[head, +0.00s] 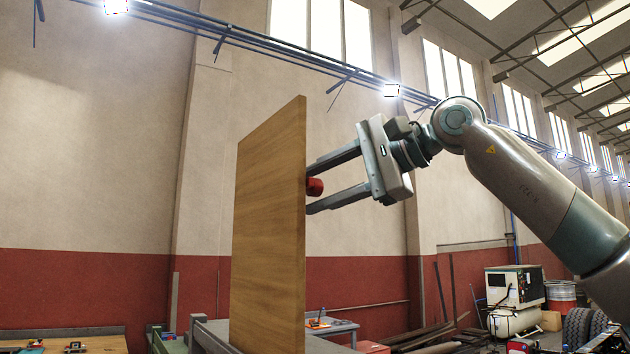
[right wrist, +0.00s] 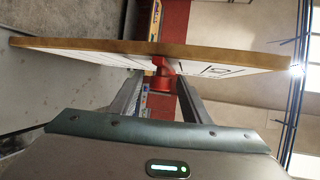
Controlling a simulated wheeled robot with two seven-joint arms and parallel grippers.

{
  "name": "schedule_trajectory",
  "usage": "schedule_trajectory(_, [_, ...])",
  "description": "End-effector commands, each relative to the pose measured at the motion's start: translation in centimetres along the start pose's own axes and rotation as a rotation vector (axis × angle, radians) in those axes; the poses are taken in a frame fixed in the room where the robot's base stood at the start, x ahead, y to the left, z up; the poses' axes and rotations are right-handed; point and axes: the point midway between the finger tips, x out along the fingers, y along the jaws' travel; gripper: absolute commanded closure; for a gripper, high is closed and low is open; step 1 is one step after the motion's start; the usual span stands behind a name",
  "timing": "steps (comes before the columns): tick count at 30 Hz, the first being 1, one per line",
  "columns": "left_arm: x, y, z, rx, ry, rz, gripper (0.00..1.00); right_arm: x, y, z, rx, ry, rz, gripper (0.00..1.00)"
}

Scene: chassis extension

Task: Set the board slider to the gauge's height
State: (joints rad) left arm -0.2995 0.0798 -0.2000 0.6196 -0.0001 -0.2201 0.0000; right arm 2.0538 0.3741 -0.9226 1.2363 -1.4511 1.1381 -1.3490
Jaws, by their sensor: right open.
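A tall wooden board (head: 268,230) stands upright in the head view, with its wood-grain side and right edge showing. A red slider knob (head: 315,187) sticks out from its far right face. My right gripper (head: 308,190) is open, with one finger above the knob and one below it, the tips close to the board. In the right wrist view the red slider (right wrist: 163,78) lies between the two fingers (right wrist: 160,95), apparently with gaps at both sides. The board's white face (right wrist: 215,68) carries black lines, seen at a steep slant. I cannot make out a gauge. My left gripper is not in view.
Another bench (head: 70,342) with small items is at lower left. A compressor-like machine (head: 515,290), barrel and tires stand far right. The air around my right arm is clear.

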Motion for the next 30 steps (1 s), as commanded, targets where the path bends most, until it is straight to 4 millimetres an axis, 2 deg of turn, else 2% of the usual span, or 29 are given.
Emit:
schedule_trajectory(5, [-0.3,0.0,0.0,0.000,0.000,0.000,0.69,0.8,0.0,0.1,-0.001,-0.001,0.000,0.57])
schedule_trajectory(13, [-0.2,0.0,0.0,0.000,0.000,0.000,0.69,0.8,0.0,0.0,-0.001,-0.001,0.000,0.57])
schedule_trajectory(18, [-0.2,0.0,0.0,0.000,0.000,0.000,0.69,0.8,0.0,0.0,-0.001,-0.001,0.000,0.98])
schedule_trajectory(19, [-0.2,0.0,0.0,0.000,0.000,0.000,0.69,0.8,0.0,0.0,-0.001,0.000,0.000,1.00])
schedule_trajectory(25, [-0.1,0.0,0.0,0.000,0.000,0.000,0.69,0.8,0.2,0.0,0.000,0.000,-0.001,1.00])
schedule_trajectory(30, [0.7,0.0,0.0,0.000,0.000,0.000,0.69,1.2,1.4,-0.3,0.000,0.000,0.000,1.00])
